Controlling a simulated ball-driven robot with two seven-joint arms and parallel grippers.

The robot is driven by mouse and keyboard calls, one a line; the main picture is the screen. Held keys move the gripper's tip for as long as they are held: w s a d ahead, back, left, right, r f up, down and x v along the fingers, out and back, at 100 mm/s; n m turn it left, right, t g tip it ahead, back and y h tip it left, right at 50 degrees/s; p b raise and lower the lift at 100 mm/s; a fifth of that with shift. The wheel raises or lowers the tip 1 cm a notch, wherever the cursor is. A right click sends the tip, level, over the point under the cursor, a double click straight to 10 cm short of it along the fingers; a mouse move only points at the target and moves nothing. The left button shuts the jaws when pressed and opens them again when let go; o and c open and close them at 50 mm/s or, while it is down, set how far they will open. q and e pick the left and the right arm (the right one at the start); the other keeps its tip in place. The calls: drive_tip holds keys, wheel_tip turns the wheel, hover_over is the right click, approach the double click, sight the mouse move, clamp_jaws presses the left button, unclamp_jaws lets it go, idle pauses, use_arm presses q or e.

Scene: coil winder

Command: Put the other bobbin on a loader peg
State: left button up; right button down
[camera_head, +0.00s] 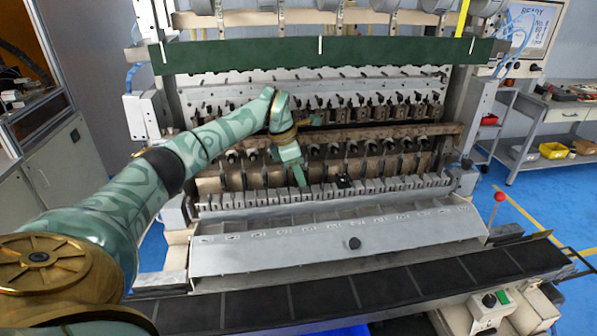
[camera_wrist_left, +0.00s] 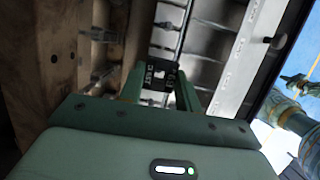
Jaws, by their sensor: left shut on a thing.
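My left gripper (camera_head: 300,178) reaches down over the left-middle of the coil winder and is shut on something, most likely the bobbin. In the head view the green fingers hide what they hold. In the left wrist view a black block with white markings (camera_wrist_left: 160,75) shows between the fingertips; whether it is held or lies just beyond them is hard to tell. In the head view a small black piece with a pale mark (camera_head: 344,181) sits on the row of grey blocks (camera_head: 390,185), right of the gripper. My right gripper is not in view.
Brown beams with several spindles (camera_head: 360,135) stand close behind the gripper. A dark segmented belt (camera_head: 380,288) runs along the front. A red-tipped lever (camera_head: 499,197) stands at right.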

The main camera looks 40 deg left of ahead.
use_arm(q)
drive_tip(key=shift+f, duration=0.3)
drive_tip(key=shift+f+b, duration=0.35)
drive_tip(key=shift+f, duration=0.4)
drive_tip(key=o, duration=1)
drive_tip(key=shift+o, duration=0.2)
drive_tip(key=p+v, duration=0.1)
drive_tip(key=v, duration=0.4)
drive_tip(key=shift+a+r, duration=0.1)
drive_tip(key=s+a, duration=0.2)
drive_tip(key=s, duration=0.1)
drive_tip(key=s+a, duration=0.5)
drive_tip(key=s, duration=0.1)
drive_tip(key=shift+s+a+b, duration=0.2)
drive_tip(key=shift+s+b, duration=0.05)
drive_tip(key=shift+b, duration=0.1)
